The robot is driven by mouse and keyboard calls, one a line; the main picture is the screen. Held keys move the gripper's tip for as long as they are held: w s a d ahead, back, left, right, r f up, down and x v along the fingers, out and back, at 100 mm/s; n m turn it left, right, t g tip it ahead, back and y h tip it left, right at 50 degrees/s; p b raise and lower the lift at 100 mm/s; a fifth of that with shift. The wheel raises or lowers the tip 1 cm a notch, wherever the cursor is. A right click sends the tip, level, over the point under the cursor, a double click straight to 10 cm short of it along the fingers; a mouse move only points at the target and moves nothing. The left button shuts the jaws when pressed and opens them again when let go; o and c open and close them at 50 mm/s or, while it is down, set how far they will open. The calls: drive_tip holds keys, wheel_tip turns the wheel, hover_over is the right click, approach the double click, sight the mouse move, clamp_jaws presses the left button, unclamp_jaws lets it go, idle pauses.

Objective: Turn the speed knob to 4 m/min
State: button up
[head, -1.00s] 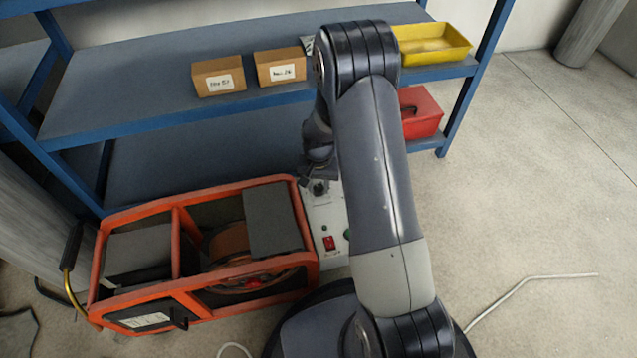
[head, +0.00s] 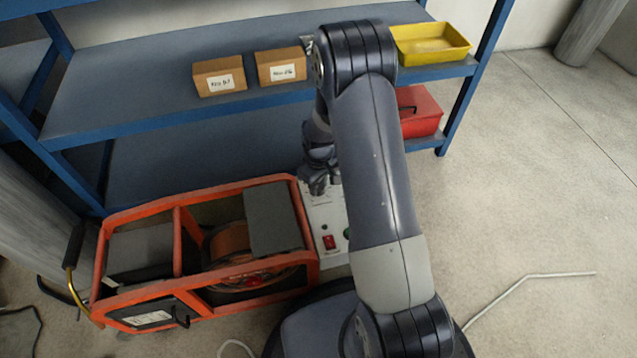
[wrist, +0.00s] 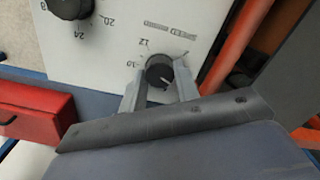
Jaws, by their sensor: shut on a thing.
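In the wrist view a small black knob (wrist: 158,69) sits on a white control panel (wrist: 120,50), with a printed dial around it. The numbers 12 and 10 show near it, turned in the picture; a 4 cannot be made out. A pale pointer line on the knob points to the lower right. My gripper (wrist: 158,76) is shut on this knob, one finger on each side. In the head view my gripper (head: 318,186) is over the far end of the white panel (head: 325,217), hiding the knob there.
A second, larger black knob (wrist: 70,5) with 20 and 24 marks is on the same panel. A red rocker switch (head: 329,242) lies nearer me. An orange-framed machine (head: 177,240) stands left. Blue shelving (head: 150,130) behind holds boxes; a red toolbox (head: 422,112) is right.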

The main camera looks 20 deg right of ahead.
drive_tip(key=shift+n, duration=1.3)
drive_tip(key=o, duration=1)
drive_tip(key=shift+c, duration=0.2)
wheel_tip(320, 180, up, 11)
drive_tip(key=p, duration=0.3)
drive_tip(key=shift+f, duration=0.15)
wheel_tip(320, 180, down, 11)
drive_tip(key=b, duration=0.3)
